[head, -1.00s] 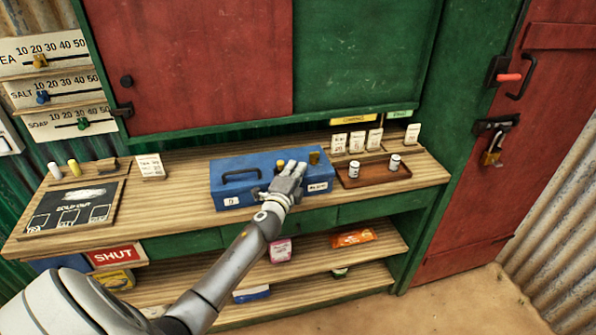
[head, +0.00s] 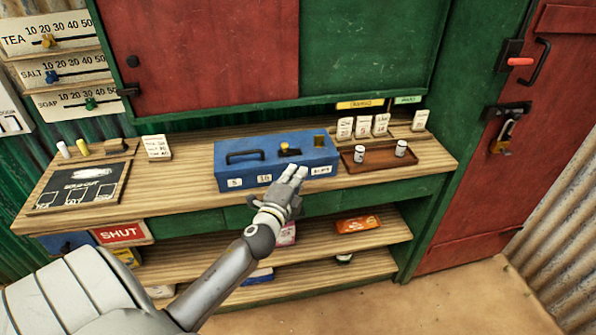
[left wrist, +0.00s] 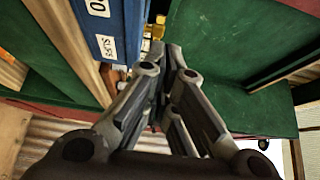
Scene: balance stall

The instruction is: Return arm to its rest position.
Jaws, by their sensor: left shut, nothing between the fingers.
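My left gripper (head: 292,180) is shut and empty. My right gripper is out of view.
The wooden counter (head: 190,190) holds a chalkboard (head: 82,187), a brown tray (head: 385,165) with two small jars, and several white cards. Shelves below hold packets, including an orange one (head: 358,224). A red door (head: 490,190) with a padlock stands at right.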

